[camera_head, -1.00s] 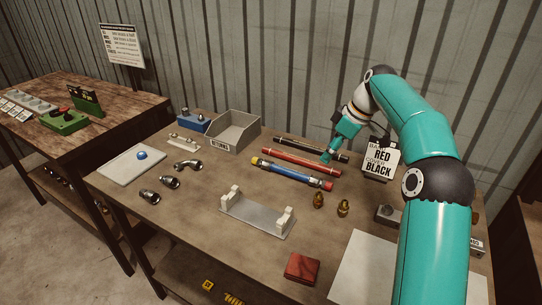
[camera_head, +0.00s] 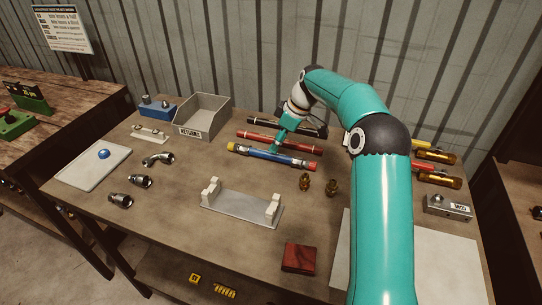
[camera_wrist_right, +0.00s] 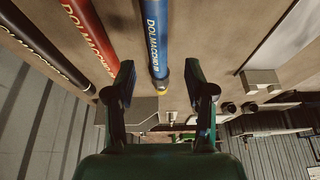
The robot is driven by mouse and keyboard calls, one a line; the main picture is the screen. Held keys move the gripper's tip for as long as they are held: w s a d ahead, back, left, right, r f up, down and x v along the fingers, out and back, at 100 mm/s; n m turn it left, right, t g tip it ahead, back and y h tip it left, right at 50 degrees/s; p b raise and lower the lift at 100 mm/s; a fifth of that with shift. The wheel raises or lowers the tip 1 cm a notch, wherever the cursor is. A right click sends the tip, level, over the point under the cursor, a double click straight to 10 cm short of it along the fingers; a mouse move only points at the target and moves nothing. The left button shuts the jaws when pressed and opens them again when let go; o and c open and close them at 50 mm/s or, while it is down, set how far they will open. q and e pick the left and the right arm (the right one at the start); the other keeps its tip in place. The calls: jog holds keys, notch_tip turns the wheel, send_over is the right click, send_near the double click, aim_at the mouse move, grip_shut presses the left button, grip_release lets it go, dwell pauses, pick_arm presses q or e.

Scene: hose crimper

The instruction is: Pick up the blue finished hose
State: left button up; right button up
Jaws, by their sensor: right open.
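The blue hose (camera_head: 270,156), with a yellow end and a red end, lies on the workbench in front of a red hose (camera_head: 265,140) and a black hose (camera_head: 300,127). My right gripper (camera_head: 278,147) is above the hoses, close to the middle of the blue one. In the right wrist view, the fingers of my right gripper (camera_wrist_right: 160,82) are spread and empty. The blue hose (camera_wrist_right: 155,40) lines up with the gap between them; I cannot tell its exact height below them. The red hose (camera_wrist_right: 92,40) is to its left. My left gripper is not in view.
A grey returns bin (camera_head: 203,118) stands behind left of the hoses. A grey fixture (camera_head: 240,207) with white holders is in front, with brass fittings (camera_head: 318,186) to its right. Metal fittings (camera_head: 130,190) lie left. Bare tabletop separates them.

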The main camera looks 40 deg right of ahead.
aim_at(271, 156)
jog(key=shift+p+x, duration=0.6)
jog(key=shift+x, duration=2.55)
jog(key=shift+w+d, duration=0.1)
jog(key=shift+d, duration=0.15)
grip_shut()
